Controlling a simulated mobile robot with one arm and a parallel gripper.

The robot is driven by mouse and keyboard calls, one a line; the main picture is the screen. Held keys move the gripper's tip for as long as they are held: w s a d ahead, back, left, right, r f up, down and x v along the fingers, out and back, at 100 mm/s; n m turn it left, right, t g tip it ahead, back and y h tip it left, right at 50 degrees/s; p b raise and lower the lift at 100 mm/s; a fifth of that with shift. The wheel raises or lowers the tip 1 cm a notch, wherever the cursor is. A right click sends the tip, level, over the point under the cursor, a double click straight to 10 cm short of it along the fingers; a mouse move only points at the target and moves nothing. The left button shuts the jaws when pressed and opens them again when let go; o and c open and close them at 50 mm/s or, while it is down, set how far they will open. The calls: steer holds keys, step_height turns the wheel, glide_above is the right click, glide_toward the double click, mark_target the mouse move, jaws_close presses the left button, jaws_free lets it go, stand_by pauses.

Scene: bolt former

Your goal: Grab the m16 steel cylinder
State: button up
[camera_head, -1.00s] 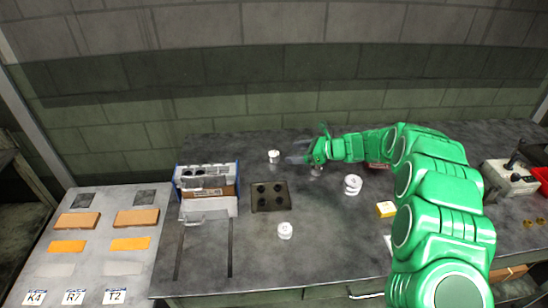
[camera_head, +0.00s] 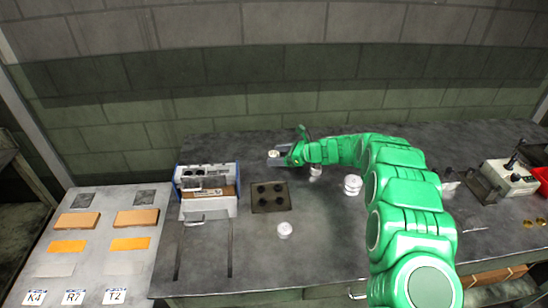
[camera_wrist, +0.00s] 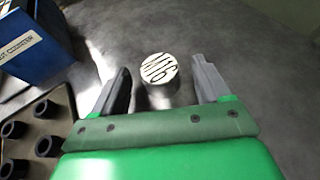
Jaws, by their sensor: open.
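My gripper (camera_wrist: 160,80) is open, with one finger on each side of the cylinder. Gaps show between the fingers and the cylinder. In the head view my gripper (camera_head: 281,154) reaches in from the right. The lower part of the cylinder is partly hidden by the gripper body in the wrist view.
Other pale cylinders stand at the front (camera_head: 284,229), at the right (camera_head: 352,184) and near my wrist (camera_head: 315,170).

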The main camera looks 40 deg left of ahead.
steer(key=c, duration=1.4)
steer(key=shift+o, duration=0.2)
